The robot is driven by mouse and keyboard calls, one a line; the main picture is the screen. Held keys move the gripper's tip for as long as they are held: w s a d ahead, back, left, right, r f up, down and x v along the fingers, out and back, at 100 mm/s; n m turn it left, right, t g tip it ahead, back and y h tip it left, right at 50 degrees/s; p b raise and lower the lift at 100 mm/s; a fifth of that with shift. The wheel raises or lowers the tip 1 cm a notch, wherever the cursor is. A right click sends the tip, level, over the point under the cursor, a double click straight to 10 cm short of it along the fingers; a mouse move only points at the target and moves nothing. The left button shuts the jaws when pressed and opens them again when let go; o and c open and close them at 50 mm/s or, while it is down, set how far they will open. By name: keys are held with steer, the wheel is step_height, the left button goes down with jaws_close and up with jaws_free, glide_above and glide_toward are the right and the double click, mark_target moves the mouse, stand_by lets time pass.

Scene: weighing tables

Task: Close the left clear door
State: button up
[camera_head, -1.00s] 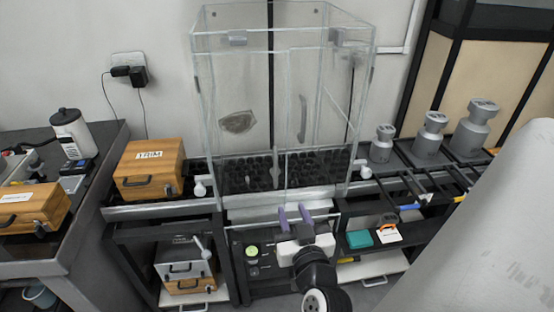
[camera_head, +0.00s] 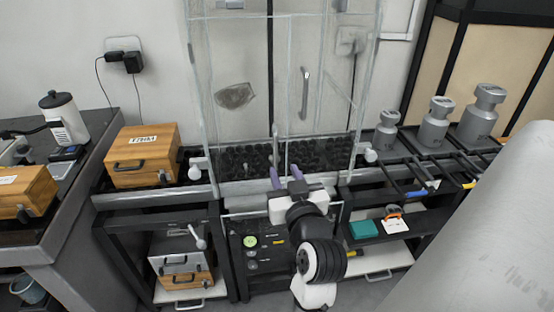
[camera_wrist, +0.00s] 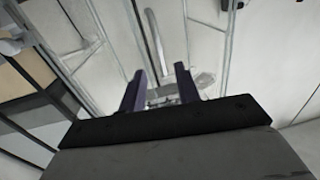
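The clear cabinet (camera_head: 232,60) stands on a weighing bench in the head view, its top cut off. Its front has clear panels with pale edges. A long upright handle (camera_head: 305,92) shows on the right half, and a shorter pale handle (camera_head: 276,145) stands low near the middle. Which panel is the left door, and how far open it is, I cannot tell for sure. My gripper (camera_head: 290,180) is in front of the cabinet's lower front edge. Its purple fingers are apart and empty. The wrist view shows the open fingers (camera_wrist: 160,86), with an upright handle (camera_wrist: 156,40) beyond them.
Dark, lumpy contents (camera_head: 315,150) cover the cabinet floor. A wooden box (camera_head: 142,160) stands to the left, and grey weights (camera_head: 435,125) stand to the right. A lower shelf holds a teal block (camera_head: 363,229). A control panel (camera_head: 250,255) sits below the cabinet.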

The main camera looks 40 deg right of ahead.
mark_target(276, 152)
steer(key=p+x, duration=0.1)
steer(key=x, duration=0.7)
steer(key=shift+p, duration=0.3)
jaws_close()
